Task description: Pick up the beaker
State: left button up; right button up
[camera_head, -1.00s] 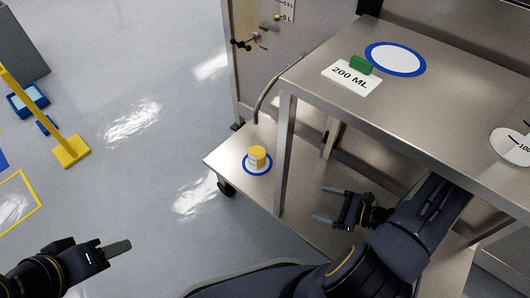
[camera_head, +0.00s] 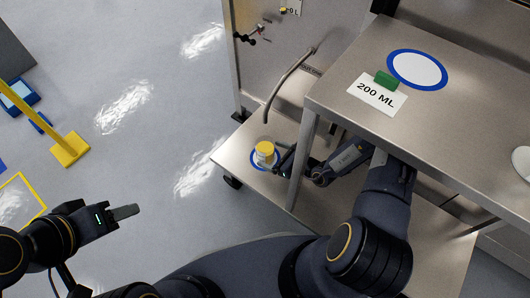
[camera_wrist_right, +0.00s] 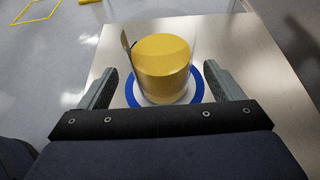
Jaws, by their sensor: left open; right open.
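The beaker (camera_head: 265,150), clear with yellow contents, stands upright on a blue-ringed white disc on the lower shelf. It also shows in the right wrist view (camera_wrist_right: 163,62). My right gripper (camera_head: 279,158) is open beside the beaker. In the right wrist view its fingers (camera_wrist_right: 163,84) are spread on either side of the beaker, with gaps visible, so it is not clamped. My left gripper (camera_head: 126,212) is open and empty over the floor at the lower left.
The upper table (camera_head: 440,125) overhangs my right arm, and its leg (camera_head: 303,160) stands close to my right gripper. A 200 ML card (camera_head: 377,95), a green block (camera_head: 386,80) and a blue-ringed disc (camera_head: 417,69) lie on top. A hose (camera_head: 287,82) hangs behind the beaker.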

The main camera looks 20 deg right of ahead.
aim_at(265, 145)
jog(key=b+x, duration=0.1)
jog(key=x, duration=0.3)
jog(key=shift+w+f+b, duration=0.1)
jog(key=shift+w+b, duration=0.05)
jog(key=shift+b, duration=0.2)
jog(key=c, duration=1.1)
